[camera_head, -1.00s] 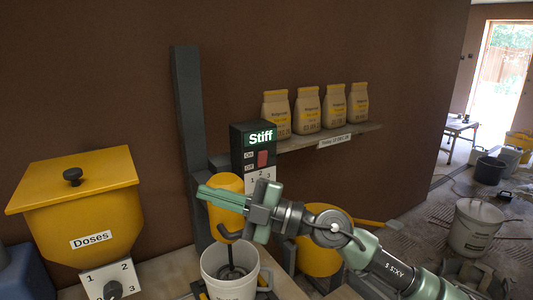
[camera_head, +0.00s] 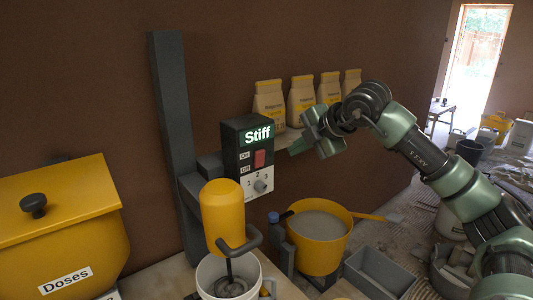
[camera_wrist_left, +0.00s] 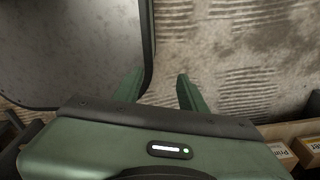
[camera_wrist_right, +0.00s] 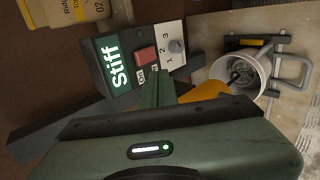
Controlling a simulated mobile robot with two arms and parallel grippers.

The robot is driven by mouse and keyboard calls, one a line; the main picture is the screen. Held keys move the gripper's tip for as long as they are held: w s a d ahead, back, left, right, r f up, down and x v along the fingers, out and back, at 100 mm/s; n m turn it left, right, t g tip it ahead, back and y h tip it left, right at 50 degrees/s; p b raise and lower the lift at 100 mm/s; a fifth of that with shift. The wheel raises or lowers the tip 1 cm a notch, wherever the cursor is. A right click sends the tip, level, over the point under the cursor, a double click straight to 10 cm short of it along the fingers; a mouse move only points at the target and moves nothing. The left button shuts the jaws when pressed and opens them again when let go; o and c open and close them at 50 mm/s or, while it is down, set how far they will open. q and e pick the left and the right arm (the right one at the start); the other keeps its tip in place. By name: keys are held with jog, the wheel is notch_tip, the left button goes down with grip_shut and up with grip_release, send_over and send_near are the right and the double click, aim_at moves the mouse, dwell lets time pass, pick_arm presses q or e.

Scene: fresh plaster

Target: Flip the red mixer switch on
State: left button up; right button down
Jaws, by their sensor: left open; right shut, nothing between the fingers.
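The red mixer switch (camera_head: 260,158) is on the front of the dark control box (camera_head: 232,140), beside the ON and OFF labels and below a lit "Stiff" display. It also shows in the right wrist view (camera_wrist_right: 146,53); I cannot tell which way it is flipped. My right gripper (camera_head: 293,149) is shut and empty, just right of the box and apart from the switch. In the right wrist view its fingers (camera_wrist_right: 156,84) point toward the panel. My left gripper (camera_wrist_left: 157,82) is open and empty above the floor, outside the head view.
A numbered knob (camera_head: 261,186) sits below the switch. The yellow mixer (camera_head: 222,212) hangs over a white bucket (camera_head: 208,275). Several bags (camera_head: 301,98) stand on a shelf behind my right gripper. A yellow tub (camera_head: 317,255) and grey trough (camera_head: 380,272) are below.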

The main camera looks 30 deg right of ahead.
jog(key=p, duration=0.3)
send_near(260, 158)
notch_tip(260, 158, down, 2)
jog(key=s, duration=0.2)
pick_arm(q)
notch_tip(260, 158, up, 6)
jog(key=w+p, duration=0.1)
jog(key=p, duration=0.2)
pick_arm(e)
jog(key=shift+w+f, duration=0.3)
jog(key=shift+w, duration=0.75)
jog(key=shift+w+f, duration=0.3)
jog(key=shift+w, duration=0.75)
jog(key=shift+w+f, duration=0.3)
jog(key=shift+w, duration=0.7)
pick_arm(q)
jog(key=shift+w, duration=0.1)
